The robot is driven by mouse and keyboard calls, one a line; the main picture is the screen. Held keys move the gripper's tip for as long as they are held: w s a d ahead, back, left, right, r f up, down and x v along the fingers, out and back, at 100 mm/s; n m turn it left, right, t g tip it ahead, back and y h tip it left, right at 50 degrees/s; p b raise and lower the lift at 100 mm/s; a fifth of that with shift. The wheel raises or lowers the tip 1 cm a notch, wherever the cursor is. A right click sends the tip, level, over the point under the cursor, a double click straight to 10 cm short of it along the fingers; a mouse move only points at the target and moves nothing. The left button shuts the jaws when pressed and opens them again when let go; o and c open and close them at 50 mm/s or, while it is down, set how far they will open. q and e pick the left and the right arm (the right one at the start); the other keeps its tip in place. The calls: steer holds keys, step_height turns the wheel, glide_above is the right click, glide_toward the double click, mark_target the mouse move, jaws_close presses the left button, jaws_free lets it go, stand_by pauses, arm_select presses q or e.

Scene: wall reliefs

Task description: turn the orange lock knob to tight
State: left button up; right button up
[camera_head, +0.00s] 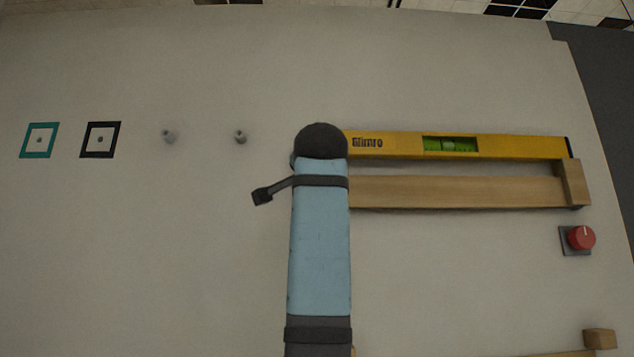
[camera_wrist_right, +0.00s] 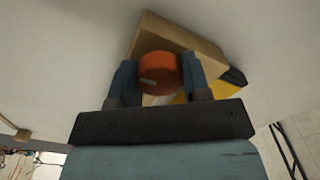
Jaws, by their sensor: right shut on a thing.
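In the right wrist view the orange lock knob (camera_wrist_right: 158,70) sits between the two blue fingers of my right gripper (camera_wrist_right: 157,78). The fingers press on its left and right sides. A short pale mark shows on the knob's lower left face. Behind it are a wooden block (camera_wrist_right: 190,35) and part of the yellow level (camera_wrist_right: 181,97). In the head view my blue arm reaches up from the bottom and hides the knob and the gripper. My left gripper is in neither view.
In the head view the yellow level (camera_head: 400,146) lies above a wooden ledge (camera_head: 455,192) on the pale wall. A red knob (camera_head: 581,237) is at the right. Two pegs (camera_head: 168,136) and two framed squares, teal (camera_head: 39,140) and black (camera_head: 100,140), are at the left.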

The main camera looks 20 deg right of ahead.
steer(key=shift+f+m, duration=0.15)
steer(key=shift+m, duration=0.25)
steer(key=o, duration=0.9)
steer(key=b+v, duration=0.4)
steer(key=v, duration=1)
steer(key=shift+w, duration=0.1)
